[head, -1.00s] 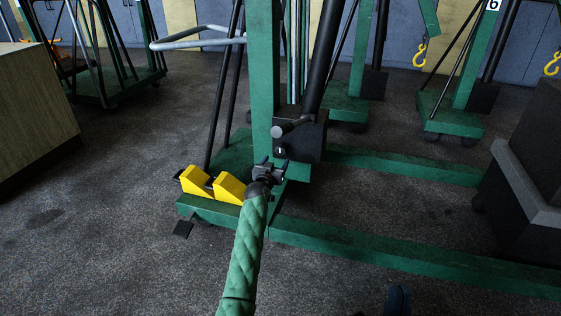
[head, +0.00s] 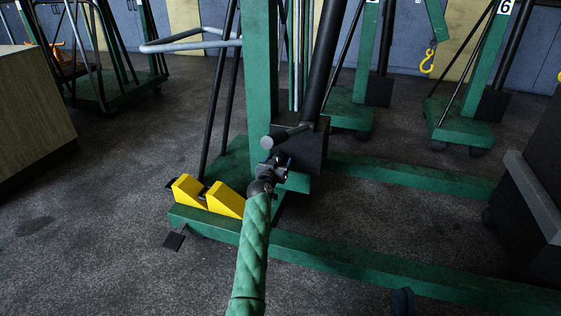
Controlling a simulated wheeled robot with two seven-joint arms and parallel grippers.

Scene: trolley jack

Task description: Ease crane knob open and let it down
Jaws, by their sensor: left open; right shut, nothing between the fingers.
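The crane has a green post (head: 262,70), a dark slanting ram (head: 325,55) and a dark block (head: 305,152) at its foot. A grey round-ended bar (head: 268,142) sticks out of the block's left side. My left gripper (head: 283,160), on its green-sleeved arm, is open at the block's lower left front, just below the bar. It covers that part of the block, so I cannot make out the release knob or tell whether the fingers touch it. A small dark piece at the bottom edge appears to be my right gripper (head: 403,300), away from the crane.
Yellow wedges (head: 208,194) sit on the crane's green base left of my arm. Its green legs (head: 400,272) run right along the floor. A dark cabinet (head: 530,210) stands at right, a wooden-sided counter (head: 35,105) at left. Other green cranes stand behind.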

